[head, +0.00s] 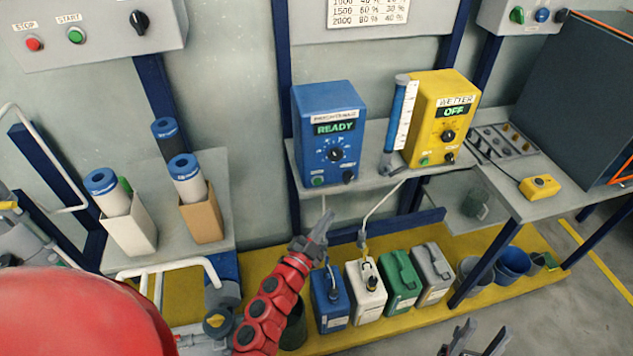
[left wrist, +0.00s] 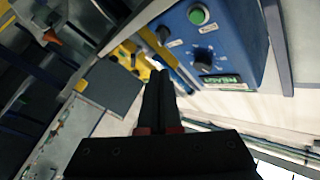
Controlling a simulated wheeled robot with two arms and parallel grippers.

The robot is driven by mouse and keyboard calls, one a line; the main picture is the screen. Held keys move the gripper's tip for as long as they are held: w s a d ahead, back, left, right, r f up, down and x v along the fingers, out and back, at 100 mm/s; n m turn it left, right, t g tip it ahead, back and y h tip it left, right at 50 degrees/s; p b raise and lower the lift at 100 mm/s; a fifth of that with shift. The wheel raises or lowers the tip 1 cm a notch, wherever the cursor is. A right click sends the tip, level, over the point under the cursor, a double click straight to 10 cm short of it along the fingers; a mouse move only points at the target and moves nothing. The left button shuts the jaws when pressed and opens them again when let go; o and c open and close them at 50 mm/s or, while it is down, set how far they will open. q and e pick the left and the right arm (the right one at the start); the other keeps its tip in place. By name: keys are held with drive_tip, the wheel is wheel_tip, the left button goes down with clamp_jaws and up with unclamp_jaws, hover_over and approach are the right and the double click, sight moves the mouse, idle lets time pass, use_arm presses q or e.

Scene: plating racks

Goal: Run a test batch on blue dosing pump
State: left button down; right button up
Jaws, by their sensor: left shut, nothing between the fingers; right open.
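The blue dosing pump (head: 326,105) stands on a wall shelf. Its display (head: 335,128) reads READY. It has a large dial (head: 335,155), a green button (head: 317,181) and a black knob (head: 348,177) on its front. My left gripper (head: 322,222) is shut and empty, below and in front of the pump, apart from it. In the left wrist view the gripper fingers (left wrist: 160,85) point toward the pump (left wrist: 240,35), whose green button (left wrist: 198,15) and dial (left wrist: 203,55) show upside down. My right gripper (head: 475,338) is open and empty at the bottom edge.
A yellow WETTER pump (head: 440,95) reading OFF stands right of the blue one, with a measuring tube (head: 400,115) between them. Several canisters (head: 365,290) stand on the yellow floor platform below. A yellow box with a button (head: 540,187) sits on the right bench.

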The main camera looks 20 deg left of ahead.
sight(322, 182)
use_arm(q)
drive_tip(key=shift+w, duration=0.1)
drive_tip(key=w+a+b, duration=0.1)
drive_tip(key=w+a, duration=0.4)
drive_tip(key=w, duration=0.2)
idle(0.4)
drive_tip(key=shift+w, duration=0.15)
idle(1.8)
drive_tip(key=shift+w+a+r, duration=0.1)
drive_tip(key=shift+w+a, duration=0.05)
drive_tip(key=shift+w, duration=0.1)
drive_tip(key=shift+w+a+b, duration=0.3)
drive_tip(key=shift+w, duration=0.1)
idle(1.0)
drive_tip(key=shift+s, duration=0.1)
drive_tip(key=shift+s+d+p, duration=0.35)
drive_tip(key=shift+s+d, duration=0.15)
drive_tip(key=shift+s, duration=0.15)
